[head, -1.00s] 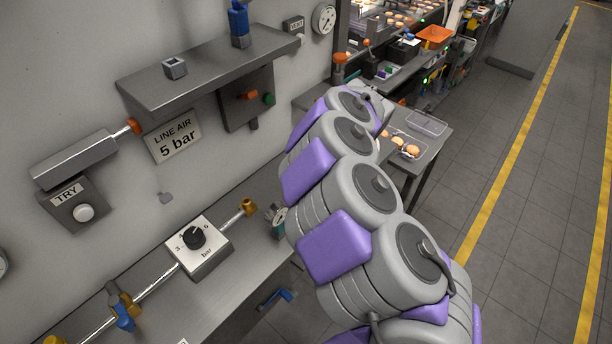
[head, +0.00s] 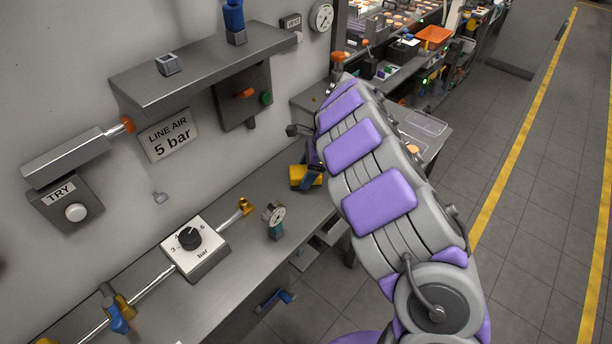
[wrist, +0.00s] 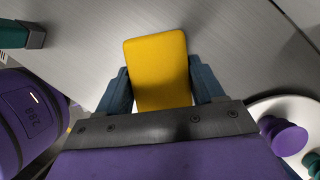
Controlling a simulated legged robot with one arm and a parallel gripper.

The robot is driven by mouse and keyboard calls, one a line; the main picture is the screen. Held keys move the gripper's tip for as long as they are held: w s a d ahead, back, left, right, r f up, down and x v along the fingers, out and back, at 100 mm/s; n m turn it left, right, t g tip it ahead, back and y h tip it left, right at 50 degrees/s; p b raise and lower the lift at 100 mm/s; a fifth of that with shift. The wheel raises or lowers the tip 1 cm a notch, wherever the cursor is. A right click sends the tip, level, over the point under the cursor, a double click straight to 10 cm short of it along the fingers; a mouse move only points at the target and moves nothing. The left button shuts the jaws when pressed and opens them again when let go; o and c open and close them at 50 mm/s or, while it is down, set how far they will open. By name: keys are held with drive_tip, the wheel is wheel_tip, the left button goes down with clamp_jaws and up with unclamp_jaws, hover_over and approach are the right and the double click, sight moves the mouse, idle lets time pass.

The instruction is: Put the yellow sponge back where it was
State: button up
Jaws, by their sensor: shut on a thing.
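The yellow sponge (wrist: 158,72) is between the two fingers of my gripper (wrist: 162,92) in the wrist view, and the fingers are shut on it. Its far part sticks out past the fingertips. In the head view the sponge (head: 304,177) shows at the end of my arm, beside my gripper (head: 314,170), over the metal bench (head: 262,205). My arm partly hides the gripper there. I cannot tell whether the sponge touches the bench.
A metal shelf (head: 190,75) juts from the wall above. Bare bench lies between the gauge and the sponge. A clear tray (head: 425,124) is behind my arm.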

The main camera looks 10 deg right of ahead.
drive_tip(key=shift+f, duration=0.65)
drive_tip(key=o, duration=0.9)
drive_tip(key=shift+o, duration=0.2)
drive_tip(key=p+v, duration=0.2)
drive_tip(key=v, duration=1)
drive_tip(key=shift+r, duration=0.1)
